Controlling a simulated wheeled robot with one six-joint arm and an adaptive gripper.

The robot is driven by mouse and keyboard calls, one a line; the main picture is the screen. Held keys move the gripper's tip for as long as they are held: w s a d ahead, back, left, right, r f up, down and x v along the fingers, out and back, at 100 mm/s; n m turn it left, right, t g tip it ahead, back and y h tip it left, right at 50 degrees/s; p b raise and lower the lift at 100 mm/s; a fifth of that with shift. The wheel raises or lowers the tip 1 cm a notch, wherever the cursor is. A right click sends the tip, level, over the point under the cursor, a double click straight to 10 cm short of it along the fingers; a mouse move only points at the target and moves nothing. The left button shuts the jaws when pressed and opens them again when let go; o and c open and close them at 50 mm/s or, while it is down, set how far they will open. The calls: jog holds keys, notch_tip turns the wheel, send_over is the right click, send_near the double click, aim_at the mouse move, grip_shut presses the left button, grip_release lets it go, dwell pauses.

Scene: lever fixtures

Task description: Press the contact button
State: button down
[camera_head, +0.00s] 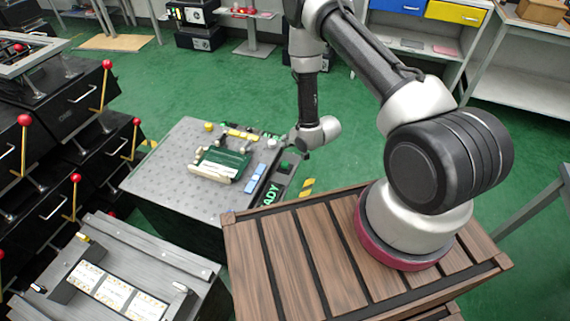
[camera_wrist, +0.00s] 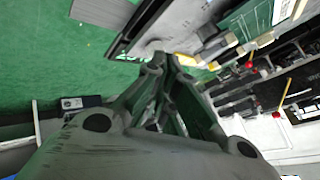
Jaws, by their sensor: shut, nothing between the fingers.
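My gripper (camera_wrist: 168,62) is shut and empty in the wrist view, its fingertips close together near the edge of a grey fixture. In the head view my wrist hangs over the right edge of the grey perforated table (camera_head: 165,165), and the fingers are hard to make out. A green fixture block (camera_head: 221,163) sits on this table with pale bars across it. A round yellow knob (camera_head: 208,127) stands at the table's far edge. I cannot tell which part is the contact button, or whether my fingertips touch anything.
A dark panel with green "READY" lettering (camera_head: 268,195) runs along the table's right side, beside blue blocks (camera_head: 255,178). Black drawer units with red-knobbed levers (camera_head: 76,178) stand at left. A slatted wooden surface (camera_head: 290,240) lies in front. Green floor is open behind.

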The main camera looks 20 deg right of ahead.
aim_at(287, 162)
jog(key=shift+f, duration=3.85)
jog(key=shift+f, duration=0.1)
jog(key=shift+f, duration=0.3)
jog(key=shift+f, duration=0.5)
jog(key=shift+r, duration=0.95)
jog(key=shift+r, duration=2.5)
